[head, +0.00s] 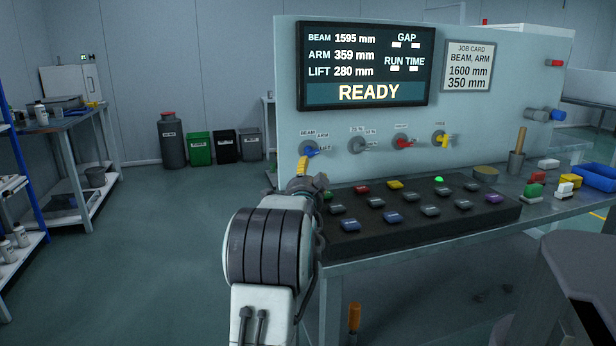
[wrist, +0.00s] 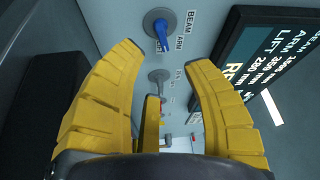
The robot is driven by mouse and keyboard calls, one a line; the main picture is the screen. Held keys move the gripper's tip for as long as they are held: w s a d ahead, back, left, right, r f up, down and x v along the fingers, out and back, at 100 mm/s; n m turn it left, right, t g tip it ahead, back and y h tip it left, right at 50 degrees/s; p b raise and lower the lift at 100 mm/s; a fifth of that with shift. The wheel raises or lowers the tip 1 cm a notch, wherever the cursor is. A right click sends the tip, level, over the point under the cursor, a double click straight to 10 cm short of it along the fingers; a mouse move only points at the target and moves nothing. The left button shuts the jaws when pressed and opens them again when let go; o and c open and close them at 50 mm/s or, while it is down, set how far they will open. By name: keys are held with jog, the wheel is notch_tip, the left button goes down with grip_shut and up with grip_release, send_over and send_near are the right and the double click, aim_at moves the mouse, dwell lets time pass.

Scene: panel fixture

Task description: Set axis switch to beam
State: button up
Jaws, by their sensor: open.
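The axis switch (head: 311,152) is a blue lever on a round grey base at the left of the upright panel, with BEAM, ARM and LIFT labels around it. Its lever points right, toward LIFT. In the wrist view the switch (wrist: 162,36) shows ahead of the fingertips, its blue lever pointing down toward the partly hidden LIFT label. My gripper (head: 302,168) is just below and in front of the switch, partly hidden by my arm. In the wrist view its yellow fingers (wrist: 163,65) are spread and empty, with the switch beyond the gap, apart from them.
The display (head: 366,65) reads READY, beam 1595, arm 359, lift 280 mm. The job card (head: 468,66) reads beam, arm, 1600 and 350 mm. Grey, red and yellow knobs (head: 403,143) sit right of the switch. A button console (head: 400,238) lies below. Floor at left is free.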

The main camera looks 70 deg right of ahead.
jog(key=shift+s+a, duration=0.1)
jog(key=shift+a, duration=0.35)
